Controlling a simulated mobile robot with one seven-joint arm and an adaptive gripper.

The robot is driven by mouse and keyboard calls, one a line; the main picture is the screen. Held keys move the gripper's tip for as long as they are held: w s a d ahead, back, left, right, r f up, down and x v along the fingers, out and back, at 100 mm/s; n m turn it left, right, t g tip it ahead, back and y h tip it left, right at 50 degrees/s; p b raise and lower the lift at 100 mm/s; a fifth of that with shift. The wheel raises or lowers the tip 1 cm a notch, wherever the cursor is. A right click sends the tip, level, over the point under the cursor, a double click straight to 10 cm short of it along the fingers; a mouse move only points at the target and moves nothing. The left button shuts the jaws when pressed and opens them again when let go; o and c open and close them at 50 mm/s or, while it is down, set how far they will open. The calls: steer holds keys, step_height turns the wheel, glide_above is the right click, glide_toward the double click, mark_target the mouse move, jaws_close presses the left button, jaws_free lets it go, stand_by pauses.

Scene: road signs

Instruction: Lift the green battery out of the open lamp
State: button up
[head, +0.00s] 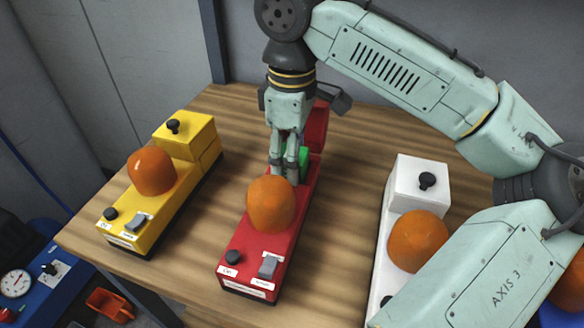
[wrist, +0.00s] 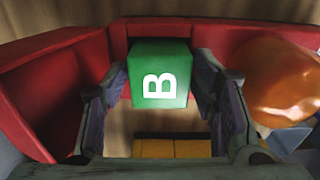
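The open lamp is the red one (head: 245,243), in the middle of the table, with an orange dome (head: 271,204) on top and its red lid (head: 316,128) raised at the back. The green battery (head: 304,156) is at the lamp's rear part, partly hidden behind my fingers. In the wrist view the battery (wrist: 160,75) shows a white B, with red walls around it. My gripper (head: 284,174) points down at the lamp behind the dome. Its fingers stand on both sides of the battery, with narrow gaps visible, so it looks open.
A yellow lamp (head: 150,225) stands to the left and a white lamp (head: 408,190) to the right, both with orange domes and closed tops. Bare wooden table (head: 345,180) lies between the lamps. My arm hides part of the right side.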

jaws_close()
stand_by(0.5)
steer(key=shift+r, duration=0.15)
step_height(320, 180, up, 10)
steer(key=shift+f, duration=0.1)
stand_by(0.3)
